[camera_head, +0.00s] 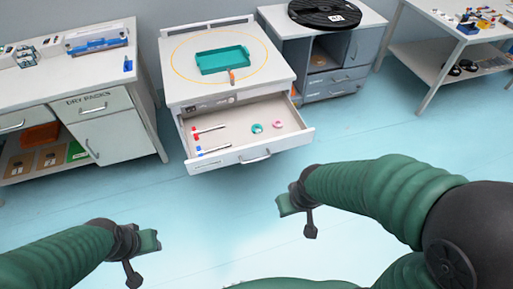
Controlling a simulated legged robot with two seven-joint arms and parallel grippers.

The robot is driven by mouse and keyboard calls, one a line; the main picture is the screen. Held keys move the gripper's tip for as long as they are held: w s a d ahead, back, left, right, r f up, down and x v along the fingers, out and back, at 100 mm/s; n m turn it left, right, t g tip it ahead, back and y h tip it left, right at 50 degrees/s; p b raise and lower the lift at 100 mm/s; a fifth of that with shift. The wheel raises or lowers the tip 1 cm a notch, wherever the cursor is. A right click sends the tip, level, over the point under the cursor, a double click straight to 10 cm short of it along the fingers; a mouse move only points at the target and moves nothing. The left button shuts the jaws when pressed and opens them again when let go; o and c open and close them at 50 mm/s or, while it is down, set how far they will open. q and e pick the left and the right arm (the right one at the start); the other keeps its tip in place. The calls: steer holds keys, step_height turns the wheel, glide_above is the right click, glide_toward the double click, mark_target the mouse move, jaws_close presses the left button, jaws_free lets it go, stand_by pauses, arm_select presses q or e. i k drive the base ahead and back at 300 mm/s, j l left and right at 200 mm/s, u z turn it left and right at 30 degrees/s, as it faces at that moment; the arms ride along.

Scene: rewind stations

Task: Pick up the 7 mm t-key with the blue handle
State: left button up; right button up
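A t-key with a blue handle (199,151) lies in the open drawer (256,138), near its front left. Its thin shaft points right. A similar t-key with a red handle (195,134) lies behind it. Any size marking is too small to read. My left gripper (145,260) is at the lower left, well in front of the drawer and apart from it. Its fingers look spread and empty. My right gripper (297,219) is in front of the drawer's right side, also apart from it, with fingers spread and empty.
A teal ring (257,128) and a pink ring (277,124) lie in the drawer. A teal tray (222,60) stands on the worktop above. A cabinet marked DRY PACKS (104,121) stands left, a grey cabinet (335,82) right. The floor in front is clear.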

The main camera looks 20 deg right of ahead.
mark_target(200, 152)
steer(key=i, duration=1.15)
steer(key=j+u, duration=0.05)
steer(key=j, duration=0.05)
